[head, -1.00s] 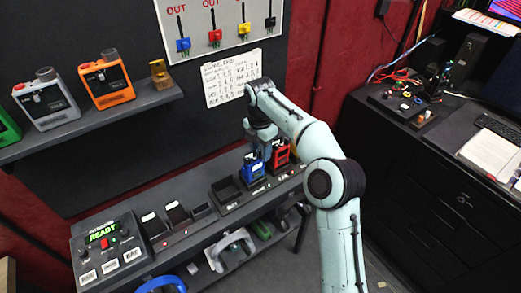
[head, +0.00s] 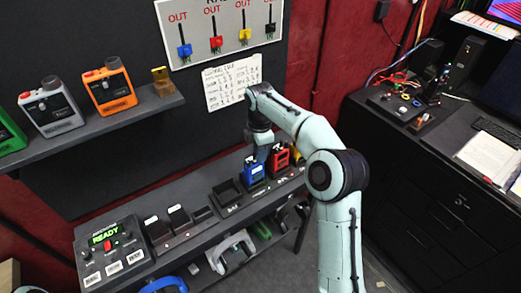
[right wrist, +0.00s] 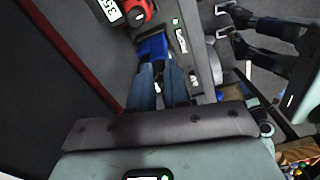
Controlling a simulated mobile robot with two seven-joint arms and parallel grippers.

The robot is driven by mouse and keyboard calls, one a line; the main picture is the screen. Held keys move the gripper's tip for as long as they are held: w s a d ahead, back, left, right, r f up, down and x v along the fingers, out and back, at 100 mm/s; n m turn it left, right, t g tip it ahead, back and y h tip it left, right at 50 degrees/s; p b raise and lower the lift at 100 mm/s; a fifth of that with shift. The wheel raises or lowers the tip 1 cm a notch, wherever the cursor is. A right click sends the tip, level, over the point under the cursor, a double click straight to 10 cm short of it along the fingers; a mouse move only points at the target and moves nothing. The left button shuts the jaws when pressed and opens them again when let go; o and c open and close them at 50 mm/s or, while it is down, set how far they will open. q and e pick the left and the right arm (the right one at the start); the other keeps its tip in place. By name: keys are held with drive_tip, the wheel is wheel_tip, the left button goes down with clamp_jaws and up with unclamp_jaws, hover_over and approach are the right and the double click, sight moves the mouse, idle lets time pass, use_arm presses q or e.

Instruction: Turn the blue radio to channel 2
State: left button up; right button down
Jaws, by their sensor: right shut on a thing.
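The blue radio (head: 255,174) stands upright at the charging dock on the bench, left of the red radio (head: 279,161). My right gripper (head: 261,153) reaches down from above and is shut at the top of the blue radio. In the right wrist view the blue body (right wrist: 152,47) shows just beyond my two fingers (right wrist: 158,70). The fingers hide the knob and channel mark, so I cannot read the channel. My left gripper is not in view.
The red radio stands close beside the blue one, and also shows in the right wrist view (right wrist: 136,12). Empty dock slots (head: 227,194) lie to the left. A handwritten paper (head: 232,83) hangs behind.

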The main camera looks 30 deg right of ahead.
drive_tip(key=shift+s, duration=0.25)
drive_tip(key=c, duration=1.1)
unclamp_jaws()
drive_tip(key=shift+w, duration=0.1)
wheel_tip(320, 180, up, 13)
drive_tip(key=shift+r, duration=0.15)
drive_tip(key=shift+w, duration=0.1)
